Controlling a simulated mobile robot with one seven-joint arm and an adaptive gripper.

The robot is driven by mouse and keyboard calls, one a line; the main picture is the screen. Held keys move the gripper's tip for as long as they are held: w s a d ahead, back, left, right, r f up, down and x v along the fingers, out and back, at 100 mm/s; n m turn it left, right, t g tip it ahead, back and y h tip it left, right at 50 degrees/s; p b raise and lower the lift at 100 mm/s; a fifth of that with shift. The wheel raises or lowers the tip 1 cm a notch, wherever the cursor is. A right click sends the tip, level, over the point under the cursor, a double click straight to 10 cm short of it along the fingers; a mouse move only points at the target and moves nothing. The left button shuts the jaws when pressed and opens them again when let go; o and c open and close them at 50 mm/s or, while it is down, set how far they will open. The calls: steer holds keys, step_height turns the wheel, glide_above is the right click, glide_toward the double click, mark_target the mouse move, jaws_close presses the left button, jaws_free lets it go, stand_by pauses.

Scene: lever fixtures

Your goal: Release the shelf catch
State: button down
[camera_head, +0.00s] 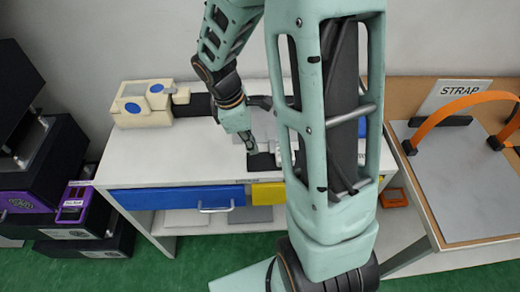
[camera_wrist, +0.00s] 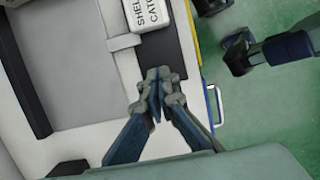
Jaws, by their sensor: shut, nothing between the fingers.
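The shelf catch is a white block with a partly cut-off "SHELF CATCH" label (camera_wrist: 148,13), at the top of the wrist view. It sits on a dark plate (camera_wrist: 171,50), and a light grey tab (camera_wrist: 124,42) runs left from it to a grey panel (camera_wrist: 65,60). My gripper (camera_wrist: 156,74) is shut and empty, its fingertips over the near part of the dark plate, short of the white block. Whether they touch the plate I cannot tell. In the head view my gripper (camera_head: 251,148) is low over the bench beside the dark plate (camera_head: 261,161); my arm hides much of the catch.
A cream fixture with blue discs (camera_head: 143,105) stands on the bench's left. A blue drawer (camera_head: 175,196) with a handle and a yellow front (camera_head: 268,194) lie below the top. Right is a board with an orange strap (camera_head: 450,105); dark boxes (camera_head: 45,165) stand left.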

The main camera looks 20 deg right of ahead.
steer(key=v, duration=0.7)
steer(key=shift+r+p, duration=0.25)
steer(key=shift+p, duration=0.1)
steer(key=shift+d, duration=0.1)
